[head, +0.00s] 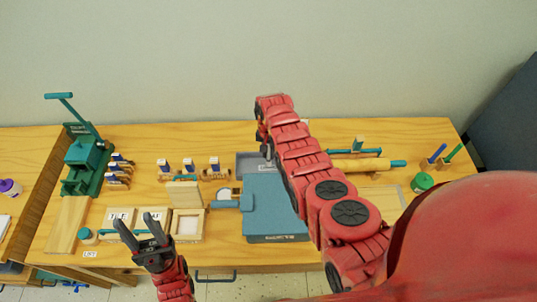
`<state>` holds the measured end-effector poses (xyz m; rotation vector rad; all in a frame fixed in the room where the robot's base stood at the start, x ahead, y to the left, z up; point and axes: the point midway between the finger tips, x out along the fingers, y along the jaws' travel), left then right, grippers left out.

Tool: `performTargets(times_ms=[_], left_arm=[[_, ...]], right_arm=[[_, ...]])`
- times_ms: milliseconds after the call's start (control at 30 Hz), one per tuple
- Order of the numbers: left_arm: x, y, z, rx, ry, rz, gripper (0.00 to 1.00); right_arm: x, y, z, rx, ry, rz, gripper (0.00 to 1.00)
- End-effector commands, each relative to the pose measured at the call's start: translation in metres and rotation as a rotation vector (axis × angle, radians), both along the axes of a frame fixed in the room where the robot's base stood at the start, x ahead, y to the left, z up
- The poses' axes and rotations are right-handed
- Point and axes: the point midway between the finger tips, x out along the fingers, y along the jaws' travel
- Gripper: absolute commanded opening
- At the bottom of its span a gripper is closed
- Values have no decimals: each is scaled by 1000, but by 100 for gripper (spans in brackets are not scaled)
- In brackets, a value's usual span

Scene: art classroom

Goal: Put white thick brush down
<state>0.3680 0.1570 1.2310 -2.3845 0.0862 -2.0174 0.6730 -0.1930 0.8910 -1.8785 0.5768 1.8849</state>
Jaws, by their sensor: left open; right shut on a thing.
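My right gripper (263,138) is at the end of the red arm that reaches to the back of the table, pointing down at the grey tray (245,157). It is small and partly hidden by its own arm. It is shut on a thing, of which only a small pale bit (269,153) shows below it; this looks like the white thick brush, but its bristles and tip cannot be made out. I cannot tell whether it touches the tray. My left gripper (133,222) is open and empty at the front left, its fingers spread.
A blue-grey box (264,190) stands in front of the tray. A green press (87,152) stands far left, with small blue-and-white tools (188,165) nearby. The back strip of the wooden table (200,135) is clear.

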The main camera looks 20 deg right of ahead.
Motion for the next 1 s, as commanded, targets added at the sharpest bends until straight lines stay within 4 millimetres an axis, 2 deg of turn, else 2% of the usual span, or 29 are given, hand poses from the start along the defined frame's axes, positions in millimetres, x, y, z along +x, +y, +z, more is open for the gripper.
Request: performTargets(times_ms=[200, 667, 700, 833, 867, 1000], left_arm=[[0, 0, -6, 0, 0, 0, 50], [0, 0, -11, 0, 0, 0, 50], [0, 0, -11, 0, 0, 0, 50], [0, 0, -9, 0, 0, 0, 50], [0, 0, -9, 0, 0, 0, 50], [0, 0, -9, 0, 0, 0, 50]], right_arm=[[0, 0, -15, 1, 1, 1, 0], [0, 0, -22, 0, 0, 1, 0], [0, 0, -22, 0, 0, 1, 22], [0, 0, -20, 0, 0, 1, 46], [0, 0, -20, 0, 0, 1, 51], [0, 0, -20, 0, 0, 1, 51]])
